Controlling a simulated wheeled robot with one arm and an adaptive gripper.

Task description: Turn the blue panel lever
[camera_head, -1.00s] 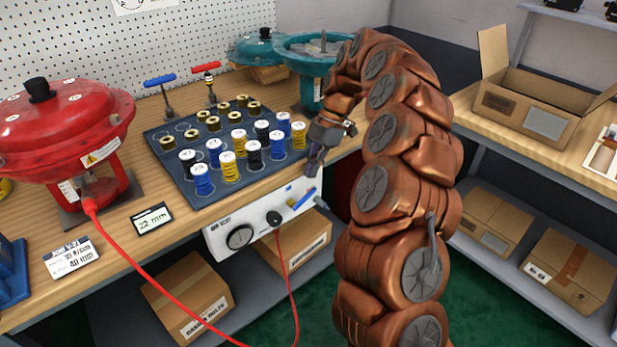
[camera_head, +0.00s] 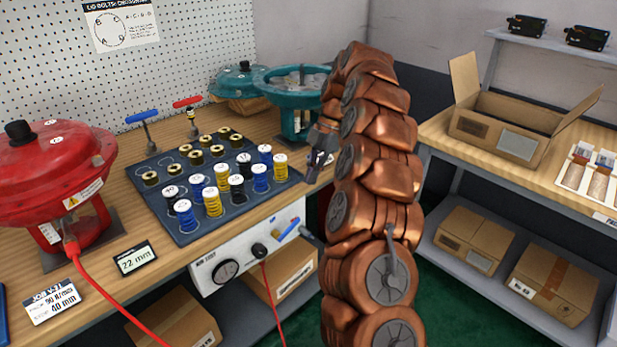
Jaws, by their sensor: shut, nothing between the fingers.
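The blue panel lever (camera_head: 285,230) is a short slanted bar on the right part of the white panel (camera_head: 232,263) on the bench's front. A black knob (camera_head: 259,250) and a dark round gauge (camera_head: 224,271) sit to its left. My gripper (camera_head: 312,178) points down above and a little right of the lever, near the tray's right edge. It is apart from the lever, shut and empty. My arm rises at the right and bends over toward the bench; it hides part of the teal housing behind.
A dark tray (camera_head: 208,233) with several coloured springs stands on the bench behind the panel. A red actuator (camera_head: 50,180) stands at left with a red hose (camera_head: 88,270). Teal housings (camera_head: 290,80) stand at the back. A side bench with an open cardboard box (camera_head: 500,130) is at right.

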